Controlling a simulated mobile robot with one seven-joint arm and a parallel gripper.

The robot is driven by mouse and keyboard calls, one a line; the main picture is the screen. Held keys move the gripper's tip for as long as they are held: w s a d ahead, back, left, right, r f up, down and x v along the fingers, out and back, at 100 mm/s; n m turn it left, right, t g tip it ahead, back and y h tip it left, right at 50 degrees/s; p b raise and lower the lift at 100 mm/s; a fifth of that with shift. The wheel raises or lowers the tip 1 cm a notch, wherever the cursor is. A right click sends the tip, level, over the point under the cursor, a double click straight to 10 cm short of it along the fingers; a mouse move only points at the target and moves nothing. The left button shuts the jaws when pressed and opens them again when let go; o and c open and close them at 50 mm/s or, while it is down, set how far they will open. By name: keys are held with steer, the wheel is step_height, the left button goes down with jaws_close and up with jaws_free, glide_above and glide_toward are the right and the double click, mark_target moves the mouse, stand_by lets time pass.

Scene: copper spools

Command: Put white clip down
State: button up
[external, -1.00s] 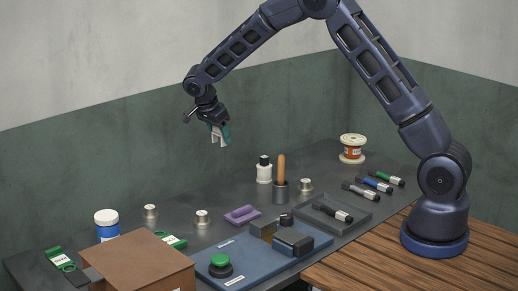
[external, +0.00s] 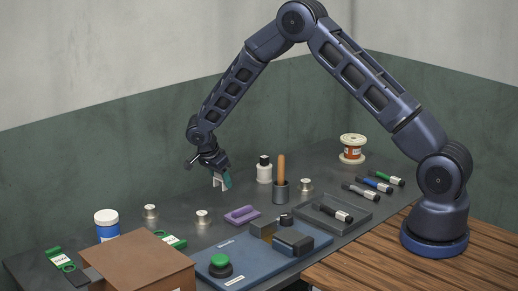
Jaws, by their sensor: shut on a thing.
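The white clip (external: 219,183) is a small pale piece between the fingers of my gripper (external: 224,181). The fingers hide part of the clip. The gap between the clip and the bench top is hard to judge from this one view.
Metal spools (external: 203,218) and (external: 150,212) stand to the left, and a white bottle (external: 264,170) and a cup with an orange handle (external: 280,192) to the right. A brown box (external: 140,266) and blue board (external: 222,257) are in front.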

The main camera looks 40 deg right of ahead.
mark_target(225, 197)
steer(key=shift+f, duration=1.75)
steer(key=o, duration=1)
steer(key=shift+f, duration=0.1)
steer(key=shift+c, duration=0.2)
